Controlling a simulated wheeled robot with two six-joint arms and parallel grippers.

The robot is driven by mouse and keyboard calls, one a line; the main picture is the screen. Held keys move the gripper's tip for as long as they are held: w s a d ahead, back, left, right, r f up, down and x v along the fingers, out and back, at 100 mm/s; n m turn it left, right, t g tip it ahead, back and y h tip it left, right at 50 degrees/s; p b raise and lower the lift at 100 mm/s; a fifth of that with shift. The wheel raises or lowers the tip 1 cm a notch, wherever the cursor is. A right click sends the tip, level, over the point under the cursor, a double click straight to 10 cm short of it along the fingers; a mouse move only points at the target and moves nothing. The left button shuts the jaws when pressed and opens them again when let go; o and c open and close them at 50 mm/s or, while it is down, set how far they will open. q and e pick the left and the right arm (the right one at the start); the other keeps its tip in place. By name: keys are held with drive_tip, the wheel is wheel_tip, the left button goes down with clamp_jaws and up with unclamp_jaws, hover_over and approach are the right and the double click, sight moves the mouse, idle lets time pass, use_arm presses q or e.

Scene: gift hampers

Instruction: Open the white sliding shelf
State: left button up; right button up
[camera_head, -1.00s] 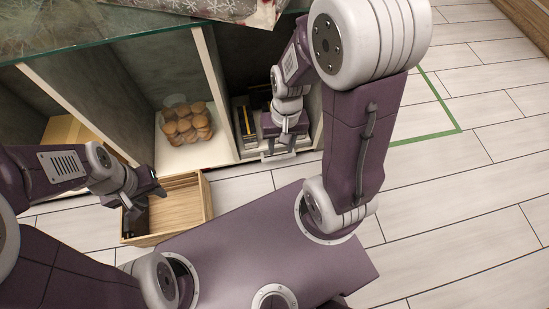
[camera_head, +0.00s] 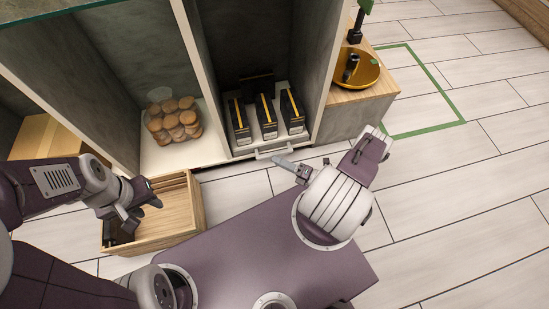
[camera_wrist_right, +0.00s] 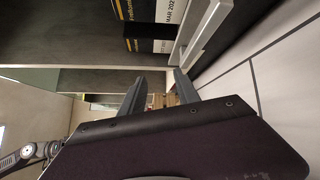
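The white sliding shelf (camera_head: 247,151) sits low in the right cabinet bay, its front close to the cabinet's front edge. Its pale bar handle (camera_head: 271,152) faces me. It bears several black boxes with gold stripes (camera_head: 266,116). My right gripper (camera_head: 287,163) is just in front and to the right of the handle, apart from it. In the right wrist view its two fingers (camera_wrist_right: 160,88) are spread with nothing between them; the handle (camera_wrist_right: 202,35) shows beyond. My left gripper (camera_head: 150,194) is over the wooden drawer; its finger gap is unclear.
The open wooden drawer (camera_head: 176,219) stands out at the left. A jar of round cookies (camera_head: 174,121) is in the middle bay. A wooden cabinet top with a gold tray (camera_head: 355,69) is right of the shelf. Tiled floor (camera_head: 460,210) is clear at the right.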

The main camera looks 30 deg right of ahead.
sight(275, 153)
wheel_tip(275, 153, down, 6)
drive_tip(key=s+d+m+t+h, duration=0.2)
drive_tip(key=d+m+t+h, duration=0.15)
drive_tip(key=m+h, duration=0.45)
drive_tip(key=shift+y, duration=0.6)
drive_tip(key=w+b, duration=0.1)
drive_tip(key=w, duration=0.1)
drive_tip(key=w+a+b, duration=0.1)
drive_tip(key=w, duration=0.2)
drive_tip(key=w+a+b, duration=0.1)
drive_tip(key=w+b, duration=0.1)
drive_tip(key=w, duration=0.1)
drive_tip(key=shift+w+a, duration=0.15)
drive_tip(key=shift+w, duration=0.45)
clamp_jaws()
